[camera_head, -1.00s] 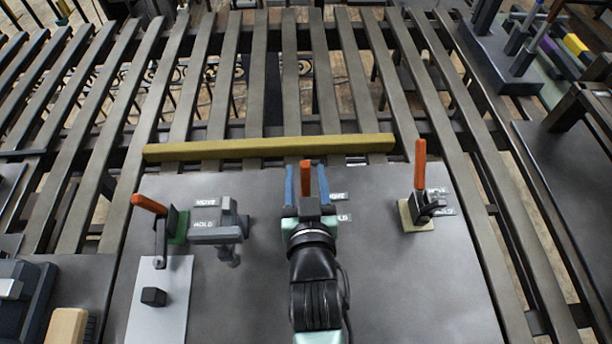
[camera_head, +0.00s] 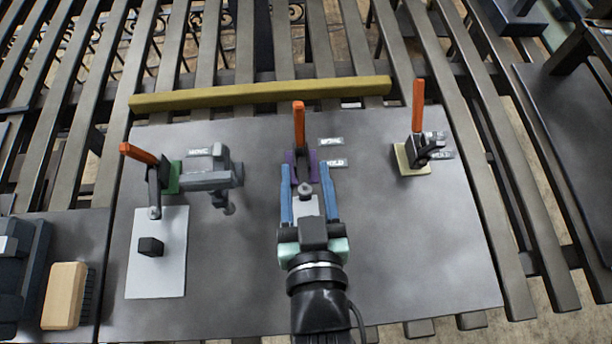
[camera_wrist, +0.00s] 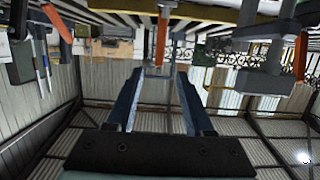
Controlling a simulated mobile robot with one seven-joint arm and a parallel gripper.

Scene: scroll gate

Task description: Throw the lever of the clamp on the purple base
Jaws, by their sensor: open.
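The clamp on the purple base (camera_head: 313,168) stands mid-panel in the head view. Its orange lever (camera_head: 298,124) points up, away from me, and looks nearly upright. My gripper (camera_head: 305,168) is open and empty. In the head view its blue fingers lie either side of the clamp's lower part, with the orange handle beyond the tips. The wrist view is upside down; there the orange lever (camera_wrist: 161,38) hangs just beyond the open fingertips (camera_wrist: 168,72). I cannot tell whether a finger touches the clamp.
A clamp on a green base (camera_head: 173,178) with a tilted orange lever stands left, beside a grey block (camera_head: 210,180). A clamp on a cream base (camera_head: 412,160) stands right. MOVE and HOLD labels sit beside the clamps. A yellow bar (camera_head: 260,95) runs behind. The panel's front right is clear.

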